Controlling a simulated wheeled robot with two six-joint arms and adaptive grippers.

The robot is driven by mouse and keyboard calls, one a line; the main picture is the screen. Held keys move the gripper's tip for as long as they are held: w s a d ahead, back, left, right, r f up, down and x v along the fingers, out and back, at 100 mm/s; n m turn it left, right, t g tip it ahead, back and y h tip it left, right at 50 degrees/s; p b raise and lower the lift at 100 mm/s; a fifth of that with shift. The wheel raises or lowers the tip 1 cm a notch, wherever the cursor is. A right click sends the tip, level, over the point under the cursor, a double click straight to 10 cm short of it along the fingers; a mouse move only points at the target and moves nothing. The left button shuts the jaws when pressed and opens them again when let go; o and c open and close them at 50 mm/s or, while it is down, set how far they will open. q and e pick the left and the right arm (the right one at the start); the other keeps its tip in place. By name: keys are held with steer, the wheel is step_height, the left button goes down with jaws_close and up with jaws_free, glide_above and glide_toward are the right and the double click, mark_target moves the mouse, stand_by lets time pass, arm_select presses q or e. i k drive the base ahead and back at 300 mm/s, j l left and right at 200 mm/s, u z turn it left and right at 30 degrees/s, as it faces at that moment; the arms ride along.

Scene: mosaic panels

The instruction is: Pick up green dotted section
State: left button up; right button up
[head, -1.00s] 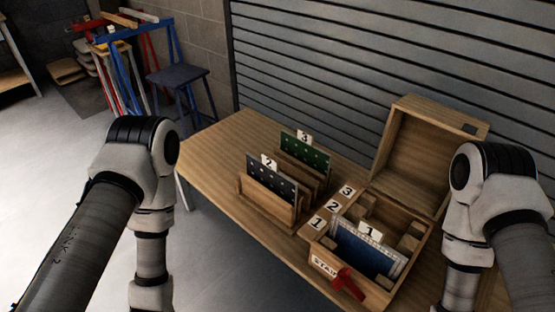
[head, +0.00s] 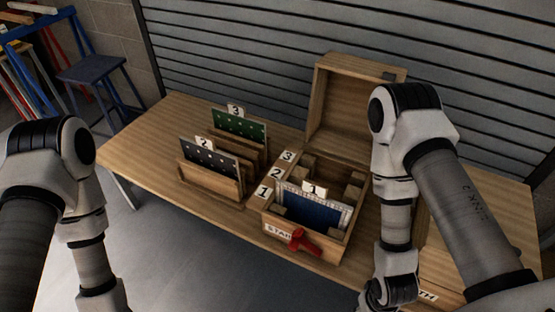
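The green dotted section (head: 240,126) stands upright at the back of the wooden rack on the table, with a tag "3" (head: 236,110) on top. Its lower part is hidden by the rack and the dark dotted section (head: 209,158) tagged "2" in front. A blue section (head: 309,210) tagged "1" stands in the front of the open wooden box. My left arm is at the left edge, its gripper below the frame. My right arm is at the right, beside the box, and its gripper is also out of frame. Neither arm touches a section.
The wooden box (head: 357,232) has a raised lid (head: 340,105), slot labels 1, 2 and 3 on its left, and a red clamp-like part (head: 304,241) at its front. A blue stool (head: 92,70) stands behind left. The left end of the table (head: 150,150) is clear.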

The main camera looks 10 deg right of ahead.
mark_target(234, 120)
steer(key=i+j, duration=0.45)
steer(key=j, duration=0.3)
steer(key=i+j+z, duration=0.1)
steer(key=i+j, duration=0.4)
steer(key=j, duration=0.25)
